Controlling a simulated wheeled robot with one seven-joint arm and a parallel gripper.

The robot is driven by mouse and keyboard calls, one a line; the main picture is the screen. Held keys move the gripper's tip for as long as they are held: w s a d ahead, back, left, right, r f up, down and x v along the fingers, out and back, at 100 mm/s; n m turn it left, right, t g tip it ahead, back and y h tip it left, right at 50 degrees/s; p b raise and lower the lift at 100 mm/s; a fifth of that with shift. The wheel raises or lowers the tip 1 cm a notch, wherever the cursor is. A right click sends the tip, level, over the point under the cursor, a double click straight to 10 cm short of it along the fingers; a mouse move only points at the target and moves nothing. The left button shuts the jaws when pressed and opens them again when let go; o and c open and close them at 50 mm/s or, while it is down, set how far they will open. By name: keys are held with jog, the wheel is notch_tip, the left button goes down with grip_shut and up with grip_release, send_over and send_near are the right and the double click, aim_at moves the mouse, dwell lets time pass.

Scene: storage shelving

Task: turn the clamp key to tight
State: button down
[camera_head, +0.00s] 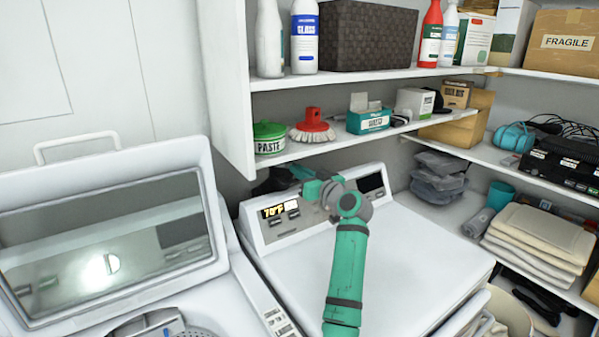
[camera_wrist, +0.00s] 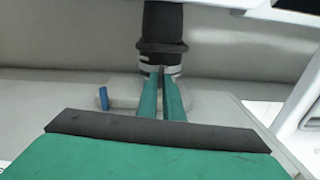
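In the wrist view, a dark ribbed hose (camera_wrist: 163,28) comes down to a light metal clamp band (camera_wrist: 147,61) above a pale plate. My gripper (camera_wrist: 161,76) has its two green fingers close together at the band, with a thin grey piece between their tips. This piece seems to be the clamp key, mostly hidden by the fingers. A small blue tab (camera_wrist: 103,98) stands at the left end of the plate. In the head view my gripper (camera_head: 312,187) reaches to the back of the white machine, and the clamp cannot be made out there.
The white machine's control panel (camera_head: 283,222) is just below my gripper. A shelf (camera_head: 350,137) with a red brush (camera_head: 312,122) and a green paste tin (camera_head: 268,137) hangs close above. An open-lidded washer (camera_head: 110,240) stands at left. The right machine's top (camera_head: 420,250) is clear.

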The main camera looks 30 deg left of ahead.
dwell(0.4)
jog(key=m, duration=1.6)
jog(key=shift+f+m, duration=0.2)
jog(key=shift+m, duration=0.2)
jog(key=shift+w, duration=0.1)
dwell(0.3)
jog(key=c, duration=1.9)
grip_release()
jog(key=shift+d, duration=0.1)
jog(key=v, duration=1)
jog(key=shift+d, duration=0.3)
